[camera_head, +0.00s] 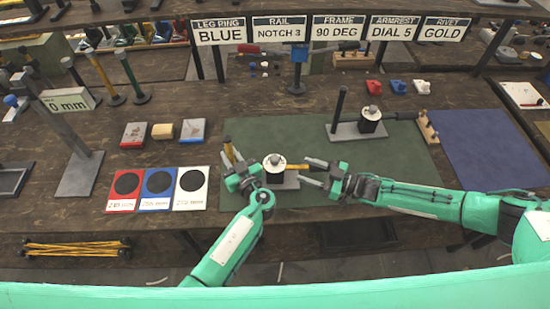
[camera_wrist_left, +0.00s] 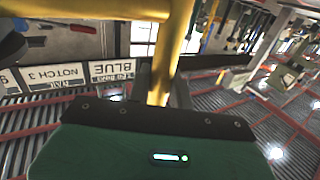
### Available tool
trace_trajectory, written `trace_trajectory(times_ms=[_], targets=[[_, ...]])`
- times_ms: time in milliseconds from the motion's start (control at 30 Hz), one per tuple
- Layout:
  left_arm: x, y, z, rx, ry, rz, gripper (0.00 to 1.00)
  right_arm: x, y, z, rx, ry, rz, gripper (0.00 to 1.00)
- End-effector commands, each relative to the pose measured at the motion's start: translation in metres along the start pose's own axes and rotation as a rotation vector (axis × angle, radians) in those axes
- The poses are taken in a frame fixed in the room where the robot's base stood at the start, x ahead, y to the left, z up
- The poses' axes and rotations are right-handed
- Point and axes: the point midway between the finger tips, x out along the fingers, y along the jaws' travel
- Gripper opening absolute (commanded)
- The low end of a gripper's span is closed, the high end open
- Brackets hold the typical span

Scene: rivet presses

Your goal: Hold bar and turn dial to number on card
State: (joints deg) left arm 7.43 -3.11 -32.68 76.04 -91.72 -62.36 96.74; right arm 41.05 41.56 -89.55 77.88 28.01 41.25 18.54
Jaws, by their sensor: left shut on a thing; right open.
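The dial (camera_head: 274,161) is a white round face on a dark block with a grey base, standing on the green mat. A short yellow handle (camera_head: 297,167) points right from it. My left gripper (camera_head: 235,165) is shut on a yellow bar (camera_head: 228,149) just left of the dial. The bar fills the middle of the left wrist view (camera_wrist_left: 165,60), with a yellow crosspiece at the top. My right gripper (camera_head: 311,172) is open right of the dial, its fingertips close to the yellow handle. The armrest card (camera_head: 394,28) reads "DIAL 5". The dial's numbers are too small to read.
A second fixture with a dark post (camera_head: 338,108) and round-topped block stands on the green mat (camera_head: 400,165) at the back. Red, blue and white cards (camera_head: 158,189) lie left. A blue mat (camera_head: 490,150) is bare at right. A tilted grey stand (camera_head: 80,175) is far left.

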Motion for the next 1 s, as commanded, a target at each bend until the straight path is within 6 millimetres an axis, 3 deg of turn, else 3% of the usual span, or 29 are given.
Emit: trace_trajectory(times_ms=[167, 700, 1000], targets=[[-0.001, 0.000, 0.001, 0.001, -0.001, 0.001, 0.00, 0.003, 0.003, 0.005, 0.063, -0.013, 0.025, 0.51], [-0.001, 0.001, 0.000, 0.000, -0.001, 0.002, 0.00, 0.099, 0.005, 0.006, 0.058, -0.012, 0.023, 0.51], [0.000, 0.001, 0.000, 0.000, -0.001, 0.002, 0.00, 0.116, 0.006, 0.007, 0.058, -0.013, 0.023, 0.51]])
